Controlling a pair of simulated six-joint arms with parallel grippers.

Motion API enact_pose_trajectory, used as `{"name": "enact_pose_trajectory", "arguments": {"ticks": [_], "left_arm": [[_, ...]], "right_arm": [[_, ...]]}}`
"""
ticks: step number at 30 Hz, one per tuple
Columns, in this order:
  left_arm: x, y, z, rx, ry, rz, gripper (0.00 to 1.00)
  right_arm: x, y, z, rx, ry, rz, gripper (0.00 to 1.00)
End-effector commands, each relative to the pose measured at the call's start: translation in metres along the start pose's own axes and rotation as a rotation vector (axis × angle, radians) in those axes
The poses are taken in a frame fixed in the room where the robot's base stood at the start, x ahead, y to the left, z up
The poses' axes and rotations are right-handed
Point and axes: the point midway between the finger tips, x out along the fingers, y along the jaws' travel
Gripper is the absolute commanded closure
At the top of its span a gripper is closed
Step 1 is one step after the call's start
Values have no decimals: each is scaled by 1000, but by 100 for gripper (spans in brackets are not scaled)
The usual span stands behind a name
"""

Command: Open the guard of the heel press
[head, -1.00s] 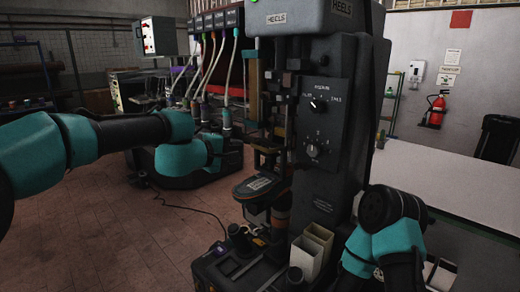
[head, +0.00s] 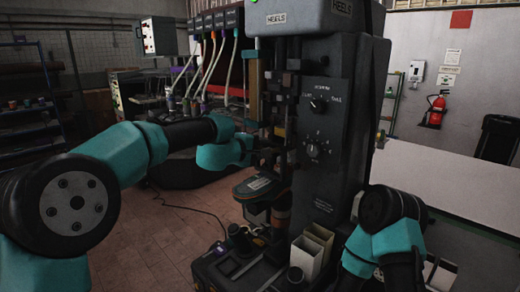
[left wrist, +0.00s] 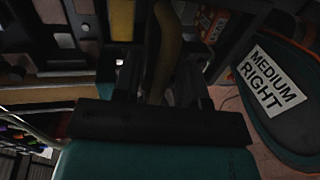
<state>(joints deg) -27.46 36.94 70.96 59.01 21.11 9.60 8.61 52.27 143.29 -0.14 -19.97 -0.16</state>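The heel press (head: 340,190) is a tall dark machine with two dials, right of centre in the head view. I cannot clearly make out its guard among the dark parts on its left side. My left gripper (head: 266,156) is close to that side, above the dark pad (head: 258,186). In the left wrist view its two dark fingers (left wrist: 157,82) stand apart, with a tan upright bar (left wrist: 166,40) showing in or behind the gap. I see no grip on it. My right arm is folded at the lower right; its gripper does not show.
The pad labelled "MEDIUM RIGHT" (left wrist: 277,95) is close to the left gripper's right side. Two cream bins (head: 306,256) stand at the press's front. A white table (head: 450,180) is at the right. Hanging hoses (head: 205,70) are behind my left arm.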

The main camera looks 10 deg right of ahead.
Motion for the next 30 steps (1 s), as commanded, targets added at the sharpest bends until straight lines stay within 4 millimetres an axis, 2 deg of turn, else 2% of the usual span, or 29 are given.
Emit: {"name": "enact_pose_trajectory", "arguments": {"ticks": [3,15,26,30], "left_arm": [[0,0,0,0,0,0,61],[0,0,0,0,0,-1,100],[-1,0,0,0,0,-1,100],[-8,5,-7,0,11,0,100]], "right_arm": [[0,0,0,0,0,0,57],[0,0,0,0,0,0,57],[0,0,0,0,0,0,57],[0,0,0,0,0,0,57]]}}
